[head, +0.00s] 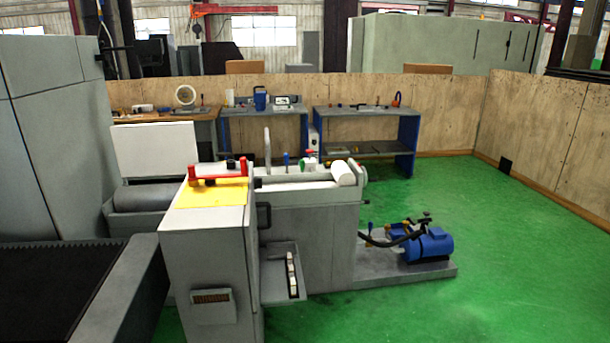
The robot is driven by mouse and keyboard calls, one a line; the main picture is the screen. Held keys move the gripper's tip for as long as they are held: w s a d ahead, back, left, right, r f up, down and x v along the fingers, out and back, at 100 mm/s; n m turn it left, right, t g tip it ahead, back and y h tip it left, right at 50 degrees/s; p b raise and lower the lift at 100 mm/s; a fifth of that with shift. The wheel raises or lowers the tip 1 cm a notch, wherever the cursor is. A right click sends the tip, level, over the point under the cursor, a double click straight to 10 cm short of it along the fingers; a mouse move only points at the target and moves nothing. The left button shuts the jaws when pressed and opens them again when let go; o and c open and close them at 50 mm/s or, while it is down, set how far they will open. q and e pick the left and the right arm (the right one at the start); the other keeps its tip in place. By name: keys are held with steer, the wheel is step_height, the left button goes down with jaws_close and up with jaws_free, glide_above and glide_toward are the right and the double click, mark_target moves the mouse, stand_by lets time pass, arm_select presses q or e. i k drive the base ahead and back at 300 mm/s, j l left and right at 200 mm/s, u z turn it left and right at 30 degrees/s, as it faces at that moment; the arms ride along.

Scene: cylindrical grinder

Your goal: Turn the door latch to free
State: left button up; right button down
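The grey grinder (325,225) stands in the middle of the head view. A red bar-shaped part (218,176) lies over a yellow plate (212,194) on top of its near block. A black handle (264,216) sits on the side of that block. A tall grey cabinet (60,130) at the left has a dark bar-like part near its upper right edge. I cannot tell which of these, if any, is the door latch, nor its setting. Neither of my grippers is in view.
A dark, ridged surface with a grey edge (125,285) fills the lower left. A blue motor (429,246) on a grey base stands right of the grinder. Workbenches (365,112) line the wooden wall (440,120) behind. The green floor (500,260) at the right is clear.

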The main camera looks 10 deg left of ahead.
mark_target(258, 182)
steer(key=i+l+u, duration=0.4)
steer(key=l, duration=0.15)
steer(key=i+l+u, duration=0.2)
steer(key=l, duration=0.15)
steer(key=i+l+u, duration=0.2)
steer(key=l+u, duration=0.2)
steer(key=l, duration=0.25)
steer(key=i+l+u, duration=0.35)
steer(key=i+l, duration=0.2)
steer(key=i+l+u, duration=0.3)
steer(key=i+l, duration=0.4)
